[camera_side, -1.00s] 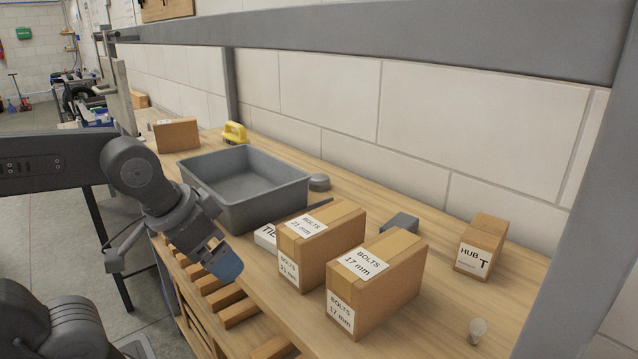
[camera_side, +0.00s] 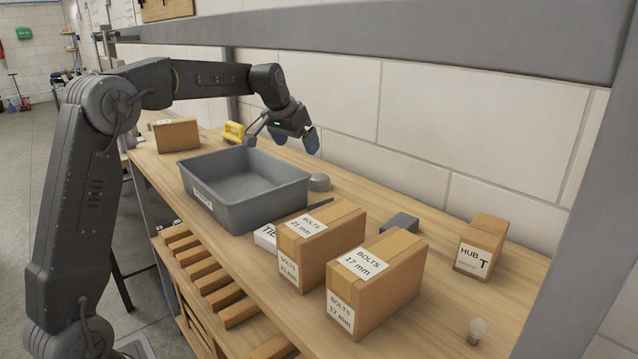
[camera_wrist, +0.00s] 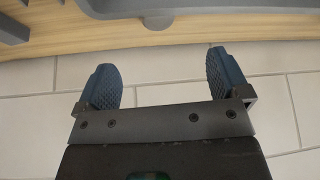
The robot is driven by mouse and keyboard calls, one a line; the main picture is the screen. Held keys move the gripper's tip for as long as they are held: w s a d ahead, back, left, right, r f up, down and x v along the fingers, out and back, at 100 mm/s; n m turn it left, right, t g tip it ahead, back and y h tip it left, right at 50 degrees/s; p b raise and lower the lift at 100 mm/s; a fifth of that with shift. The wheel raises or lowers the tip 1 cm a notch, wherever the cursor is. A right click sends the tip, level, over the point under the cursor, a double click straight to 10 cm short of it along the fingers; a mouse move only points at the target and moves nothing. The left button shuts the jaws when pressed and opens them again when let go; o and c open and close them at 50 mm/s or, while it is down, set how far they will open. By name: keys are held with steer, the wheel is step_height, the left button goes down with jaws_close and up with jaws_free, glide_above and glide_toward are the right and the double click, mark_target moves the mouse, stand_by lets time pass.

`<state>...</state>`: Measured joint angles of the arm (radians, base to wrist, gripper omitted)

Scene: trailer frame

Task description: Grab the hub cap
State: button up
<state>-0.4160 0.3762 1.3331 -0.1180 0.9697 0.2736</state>
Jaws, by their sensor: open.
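A small round grey piece (camera_side: 319,182), which looks like the hub cap, lies on the wooden bench beside the right end of the grey tray. My gripper (camera_side: 295,142) is open and empty, in the air above the back of the bench, up and to the left of that piece. In the wrist view, the two blue fingers of my gripper (camera_wrist: 162,68) are spread apart with only the tiled wall between them.
The grey tray (camera_side: 205,198) stands empty on the bench. The tiled wall closes the back.

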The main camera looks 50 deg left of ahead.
glide_toward(318, 176)
steer(key=f, duration=0.1)
steer(key=w+f, duration=0.1)
steer(key=f, duration=0.1)
steer(key=shift+w+a+t, duration=0.25)
steer(key=shift+a+t, duration=0.05)
steer(key=shift+x, duration=3.3)
steer(key=shift+s+d+f, duration=0.1)
steer(key=shift+s+d, duration=0.05)
steer(key=shift+d, duration=0.05)
steer(key=shift+c, duration=0.2)
steer(key=c, duration=1)
steer(key=shift+o, duration=0.2)
